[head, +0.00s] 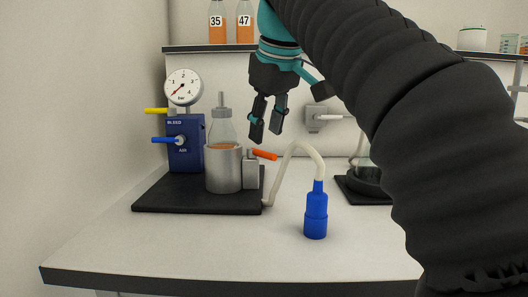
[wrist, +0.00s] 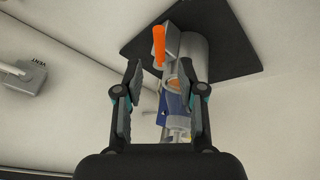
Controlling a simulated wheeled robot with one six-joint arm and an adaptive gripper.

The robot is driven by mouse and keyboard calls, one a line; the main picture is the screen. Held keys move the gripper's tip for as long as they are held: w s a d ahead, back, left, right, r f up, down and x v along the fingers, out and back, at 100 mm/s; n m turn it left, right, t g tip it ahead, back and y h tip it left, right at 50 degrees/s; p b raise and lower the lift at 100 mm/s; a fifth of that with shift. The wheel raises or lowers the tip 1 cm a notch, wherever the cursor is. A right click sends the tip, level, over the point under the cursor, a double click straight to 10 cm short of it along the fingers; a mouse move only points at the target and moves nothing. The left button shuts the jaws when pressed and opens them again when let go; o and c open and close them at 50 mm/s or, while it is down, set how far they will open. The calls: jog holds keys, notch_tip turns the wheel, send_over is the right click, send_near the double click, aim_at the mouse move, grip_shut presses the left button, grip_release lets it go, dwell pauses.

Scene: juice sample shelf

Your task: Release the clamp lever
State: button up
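The clamp lever is a short orange bar (head: 265,154) on a small grey block (head: 250,172) at the right side of a metal cup (head: 222,174). It also shows in the wrist view (wrist: 159,47), at the top middle. A glass bottle (head: 222,127) with orange juice stands in the cup. My gripper (head: 267,125) is open and empty, with its fingers pointing down. In the head view it hangs above the lever, apart from it. In the wrist view the lever lies ahead of the gap between the fingertips (wrist: 159,70).
A blue valve block (head: 187,142) with yellow and blue levers and a pressure gauge (head: 183,87) stands left of the cup on a black base (head: 165,195). A hose runs to a blue fitting (head: 316,210). A grey wall fitting (head: 316,120) sits behind.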

aim_at(264, 153)
jog(key=shift+b+x, duration=0.45)
jog(key=shift+x, duration=1.7)
grip_shut()
